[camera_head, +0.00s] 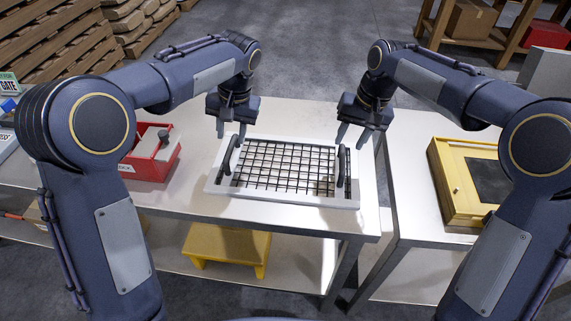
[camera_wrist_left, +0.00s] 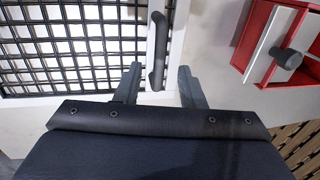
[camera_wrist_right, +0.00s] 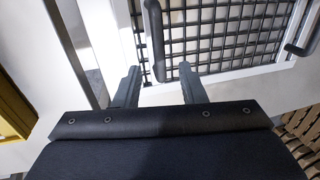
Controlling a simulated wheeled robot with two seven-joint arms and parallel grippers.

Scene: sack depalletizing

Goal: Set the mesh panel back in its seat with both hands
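The mesh panel (camera_head: 285,165) is a black wire grid with a black handle at each end. It lies on a white frame (camera_head: 285,195) on the table; I cannot tell whether it is fully seated. My left gripper (camera_head: 232,128) is open near the left handle (camera_head: 231,155). In the left wrist view its fingers (camera_wrist_left: 160,88) stand either side of the handle's near end (camera_wrist_left: 157,55). My right gripper (camera_head: 352,135) is open near the right handle (camera_head: 344,160). In the right wrist view the handle (camera_wrist_right: 155,45) lies between its fingers (camera_wrist_right: 158,88). Contact does not show.
A red bin (camera_head: 152,158) stands on the table left of the frame. A yellow-framed box (camera_head: 462,185) sits on the table to the right, across a gap. A yellow stool (camera_head: 228,243) is on the lower shelf.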

